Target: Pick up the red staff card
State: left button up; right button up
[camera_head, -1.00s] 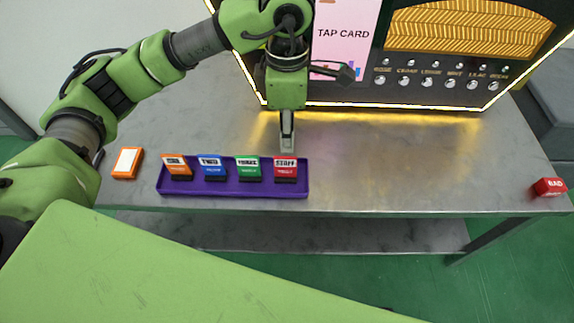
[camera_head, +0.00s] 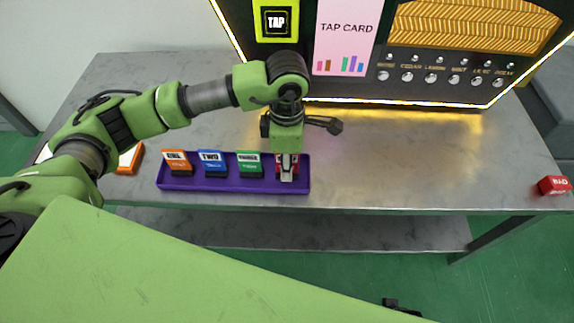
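The red staff card (camera_head: 279,172) stands at the right end of the purple tray (camera_head: 225,185). My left gripper (camera_head: 287,170) reaches down onto the card from above, its fingers at the card's height. The gripper covers most of the card and its label; only slivers of red show beside the fingers. Whether the fingers are closed on the card cannot be told. My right gripper is not in view.
Orange (camera_head: 175,163), blue (camera_head: 211,163) and green (camera_head: 249,164) cards stand left in the tray. A red block (camera_head: 554,186) sits at the right edge. The vending machine (camera_head: 420,85) stands behind.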

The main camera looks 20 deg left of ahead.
pick_arm(q)
jog(key=shift+f, duration=0.15)
grip_shut()
